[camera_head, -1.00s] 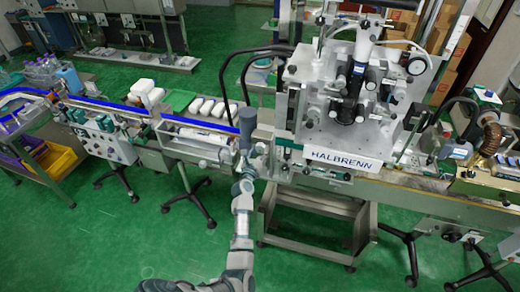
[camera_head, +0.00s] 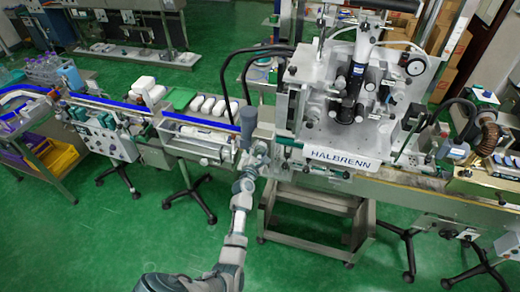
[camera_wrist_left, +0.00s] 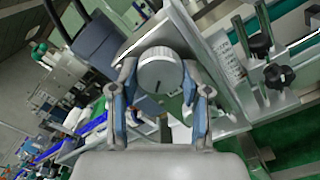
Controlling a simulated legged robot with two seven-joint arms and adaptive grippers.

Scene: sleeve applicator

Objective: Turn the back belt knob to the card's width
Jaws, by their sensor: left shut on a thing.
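The belt knob (camera_wrist_left: 160,75) is a round, light grey dial with a dark pointer mark, in the middle of the left wrist view. My left gripper (camera_wrist_left: 160,92) has one finger on each side of it and is shut on it. In the head view my left gripper (camera_head: 255,158) is at the left end of the labelling machine (camera_head: 340,158), by the conveyor, and hides the knob. A pale card with small print (camera_wrist_left: 228,62) is on the metal plate to the right of the knob in the wrist view; its print is too small to read. My right gripper is not in view.
A dark grey cylinder (camera_head: 248,120) stands close beside the gripper. Black knobs (camera_wrist_left: 260,46) sit on the frame to the right in the wrist view.

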